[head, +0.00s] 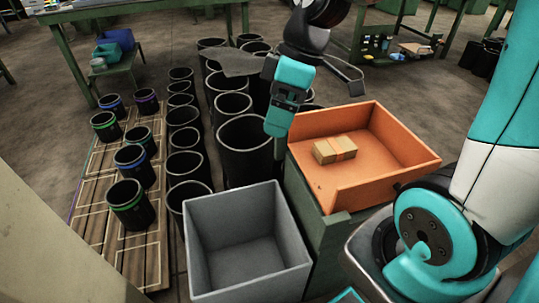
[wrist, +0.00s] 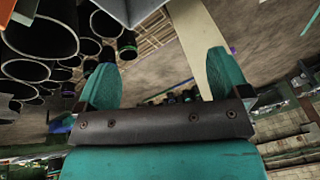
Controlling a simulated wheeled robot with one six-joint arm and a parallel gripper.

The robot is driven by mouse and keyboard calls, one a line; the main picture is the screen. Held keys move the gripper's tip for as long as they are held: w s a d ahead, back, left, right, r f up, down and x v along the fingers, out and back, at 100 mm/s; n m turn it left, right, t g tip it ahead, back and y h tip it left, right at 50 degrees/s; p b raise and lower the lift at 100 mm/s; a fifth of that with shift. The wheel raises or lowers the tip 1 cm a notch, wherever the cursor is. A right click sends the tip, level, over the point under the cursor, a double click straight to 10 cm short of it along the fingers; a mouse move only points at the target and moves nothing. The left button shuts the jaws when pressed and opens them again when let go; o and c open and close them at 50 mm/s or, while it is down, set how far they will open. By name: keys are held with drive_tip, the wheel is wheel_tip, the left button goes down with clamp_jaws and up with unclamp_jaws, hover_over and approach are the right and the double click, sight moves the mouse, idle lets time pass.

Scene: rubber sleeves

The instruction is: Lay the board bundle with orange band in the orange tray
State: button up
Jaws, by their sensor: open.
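The board bundle (head: 334,150), a tan block with an orange band, lies flat on the floor of the orange tray (head: 402,136), towards its left middle. The tray stands on a dark green support. My gripper (head: 279,122) hangs to the left of the tray in the head view, apart from the bundle. In the wrist view my gripper (wrist: 163,78) shows two teal fingers spread wide with nothing between them.
An empty grey bin (head: 245,278) stands in front, left of the tray. Black sleeves (head: 244,145) stand in rows behind it and near my gripper. Banded sleeves (head: 130,205) stand on a wooden pallet (head: 152,268) at left. Green tables stand behind.

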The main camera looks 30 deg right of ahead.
drive_tip(key=s+a+r+m, duration=0.2)
drive_tip(key=s+a+m, duration=0.1)
drive_tip(key=s+a, duration=0.6)
drive_tip(key=shift+s+a+r, duration=0.2)
drive_tip(key=shift+s, duration=1.05)
